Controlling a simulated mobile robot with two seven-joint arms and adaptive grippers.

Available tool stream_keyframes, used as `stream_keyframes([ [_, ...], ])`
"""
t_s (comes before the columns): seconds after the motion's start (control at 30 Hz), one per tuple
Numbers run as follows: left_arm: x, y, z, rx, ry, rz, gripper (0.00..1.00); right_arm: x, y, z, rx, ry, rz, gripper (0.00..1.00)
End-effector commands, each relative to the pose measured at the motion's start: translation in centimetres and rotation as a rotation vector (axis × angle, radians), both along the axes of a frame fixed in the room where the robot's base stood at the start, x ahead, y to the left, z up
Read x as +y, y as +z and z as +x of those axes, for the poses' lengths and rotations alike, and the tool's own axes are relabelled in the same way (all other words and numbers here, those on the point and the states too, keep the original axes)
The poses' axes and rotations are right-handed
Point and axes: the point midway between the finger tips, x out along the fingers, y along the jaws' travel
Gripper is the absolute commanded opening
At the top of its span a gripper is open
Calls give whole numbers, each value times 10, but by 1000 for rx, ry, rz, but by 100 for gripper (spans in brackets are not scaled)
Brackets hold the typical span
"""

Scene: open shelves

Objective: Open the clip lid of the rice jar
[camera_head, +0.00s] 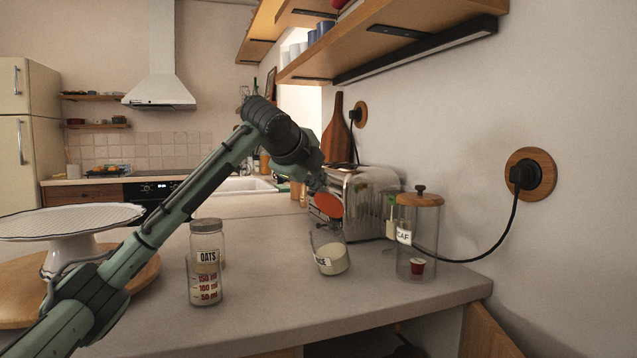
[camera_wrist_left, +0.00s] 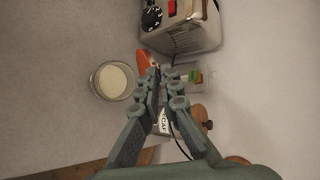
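The rice jar (camera_head: 331,251) is a clear glass jar, partly full of white rice, on the counter in front of the toaster. Its label is partly cut off from sight. Its orange-red lid (camera_head: 328,205) stands raised and steeply tilted at the jar's top. In the left wrist view the jar's round mouth (camera_wrist_left: 114,81) shows uncovered, with the lid (camera_wrist_left: 144,61) beside it on the right. My left gripper (camera_head: 319,186) is just above the lid; its fingertips (camera_wrist_left: 163,76) are close together and overlap the lid's edge. No grip on it shows. My right gripper is not in view.
The oats jar (camera_head: 206,241) with a measuring glass (camera_head: 204,285) before it stands left. The decaf jar (camera_head: 419,215) stands right, the toaster (camera_head: 364,190) behind. A black cable (camera_head: 500,237) crosses to the wall socket. A cake stand (camera_head: 66,223) is far left; the middle counter is clear.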

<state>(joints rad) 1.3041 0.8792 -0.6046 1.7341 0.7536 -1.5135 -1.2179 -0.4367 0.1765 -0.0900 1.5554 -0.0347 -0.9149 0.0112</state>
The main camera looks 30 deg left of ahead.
Motion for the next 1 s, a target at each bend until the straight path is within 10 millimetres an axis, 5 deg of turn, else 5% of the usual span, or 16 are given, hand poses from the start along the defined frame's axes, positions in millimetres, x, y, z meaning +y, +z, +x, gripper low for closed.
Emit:
stream_keyframes([
  [0.3,0,2,0,-4,0,-1,0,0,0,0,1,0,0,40],
  [0.4,0,2,0,-4,0,-1,12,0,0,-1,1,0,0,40],
  [0.73,0,2,-2,-2,0,0,12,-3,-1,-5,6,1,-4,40],
  [1.0,-5,24,-38,-7,-1,2,12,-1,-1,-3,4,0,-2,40],
])
